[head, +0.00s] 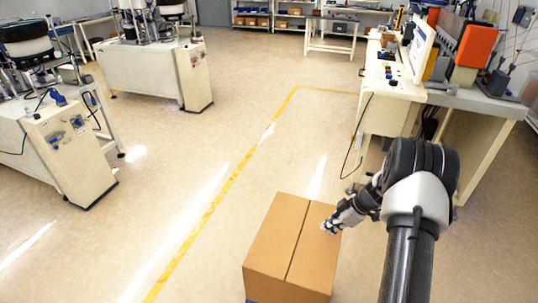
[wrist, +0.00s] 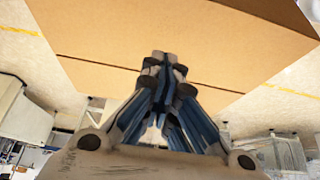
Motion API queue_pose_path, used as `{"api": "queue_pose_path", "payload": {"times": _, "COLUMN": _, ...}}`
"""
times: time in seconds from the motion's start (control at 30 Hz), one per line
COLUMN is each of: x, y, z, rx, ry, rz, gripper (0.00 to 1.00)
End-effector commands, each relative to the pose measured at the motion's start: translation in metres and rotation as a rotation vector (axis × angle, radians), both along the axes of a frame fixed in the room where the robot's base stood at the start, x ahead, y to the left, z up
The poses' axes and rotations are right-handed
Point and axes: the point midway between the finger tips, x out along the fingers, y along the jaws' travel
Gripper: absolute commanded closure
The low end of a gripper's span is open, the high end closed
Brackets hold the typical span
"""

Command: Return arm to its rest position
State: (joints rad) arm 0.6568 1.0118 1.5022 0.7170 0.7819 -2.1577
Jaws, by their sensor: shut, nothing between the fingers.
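My gripper (head: 330,226) is at the end of my arm at the lower right of the head view, over the right side of a closed cardboard box. In the wrist view my gripper (wrist: 165,62) has its fingers together with nothing between them. The cardboard box (head: 272,238) stands at the bottom middle of the head view, and its top with a dark centre seam fills the upper part of the wrist view (wrist: 100,35). I cannot tell whether the fingertips touch the box.
A workbench (head: 392,82) with a monitor and orange bin (head: 477,46) stands right, close to my arm. Bowl feeder stations (head: 185,75) stand left, one nearer (head: 75,150). Shelves (head: 290,14) line the back. The middle floor with a yellow line (head: 230,180) is clear.

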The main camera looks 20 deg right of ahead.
Motion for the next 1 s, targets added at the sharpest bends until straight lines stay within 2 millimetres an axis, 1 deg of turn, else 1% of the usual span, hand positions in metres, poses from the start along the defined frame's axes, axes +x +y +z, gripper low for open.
{"api": "queue_pose_path", "payload": {"times": 0.07, "x": 0.001, "y": 0.001, "z": 0.002, "rx": -0.001, "ry": 0.001, "rz": 0.0, "gripper": 1.0}}
{"api": "queue_pose_path", "payload": {"times": 0.17, "x": 0.003, "y": 0.008, "z": 0.02, "rx": -0.004, "ry": 0.008, "rz": -0.012, "gripper": 1.0}}
{"api": "queue_pose_path", "payload": {"times": 0.27, "x": 0.005, "y": 0.027, "z": 0.059, "rx": -0.012, "ry": 0.032, "rz": -0.042, "gripper": 1.0}}
{"api": "queue_pose_path", "payload": {"times": 0.33, "x": 0.003, "y": 0.045, "z": 0.095, "rx": -0.019, "ry": 0.055, "rz": -0.077, "gripper": 1.0}}
{"api": "queue_pose_path", "payload": {"times": 0.37, "x": 0.001, "y": 0.055, "z": 0.11, "rx": -0.022, "ry": 0.067, "rz": -0.096, "gripper": 1.0}}
{"api": "queue_pose_path", "payload": {"times": 0.4, "x": -0.004, "y": 0.067, "z": 0.131, "rx": -0.028, "ry": 0.081, "rz": -0.121, "gripper": 1.0}}
{"api": "queue_pose_path", "payload": {"times": 0.47, "x": -0.012, "y": 0.086, "z": 0.16, "rx": -0.035, "ry": 0.101, "rz": -0.16, "gripper": 1.0}}
{"api": "queue_pose_path", "payload": {"times": 0.5, "x": -0.019, "y": 0.098, "z": 0.177, "rx": -0.041, "ry": 0.114, "rz": -0.187, "gripper": 1.0}}
{"api": "queue_pose_path", "payload": {"times": 0.57, "x": -0.032, "y": 0.116, "z": 0.203, "rx": -0.052, "ry": 0.128, "rz": -0.229, "gripper": 1.0}}
{"api": "queue_pose_path", "payload": {"times": 0.6, "x": -0.041, "y": 0.128, "z": 0.219, "rx": -0.058, "ry": 0.138, "rz": -0.259, "gripper": 1.0}}
{"api": "queue_pose_path", "payload": {"times": 0.67, "x": -0.057, "y": 0.145, "z": 0.241, "rx": -0.067, "ry": 0.148, "rz": -0.305, "gripper": 1.0}}
{"api": "queue_pose_path", "payload": {"times": 0.7, "x": -0.068, "y": 0.155, "z": 0.254, "rx": -0.074, "ry": 0.154, "rz": -0.337, "gripper": 1.0}}
{"api": "queue_pose_path", "payload": {"times": 0.77, "x": -0.087, "y": 0.171, "z": 0.272, "rx": -0.081, "ry": 0.159, "rz": -0.384, "gripper": 1.0}}
{"api": "queue_pose_path", "payload": {"times": 0.83, "x": -0.11, "y": 0.187, "z": 0.29, "rx": -0.09, "ry": 0.16, "rz": -0.444, "gripper": 1.0}}
{"api": "queue_pose_path", "payload": {"times": 0.9, "x": -0.135, "y": 0.2, "z": 0.305, "rx": -0.096, "ry": 0.158, "rz": -0.506, "gripper": 1.0}}
{"api": "queue_pose_path", "payload": {"times": 0.97, "x": -0.157, "y": 0.211, "z": 0.315, "rx": -0.098, "ry": 0.154, "rz": -0.561, "gripper": 1.0}}
{"api": "queue_pose_path", "payload": {"times": 1.0, "x": -0.172, "y": 0.217, "z": 0.32, "rx": -0.1, "ry": 0.148, "rz": -0.597, "gripper": 1.0}}
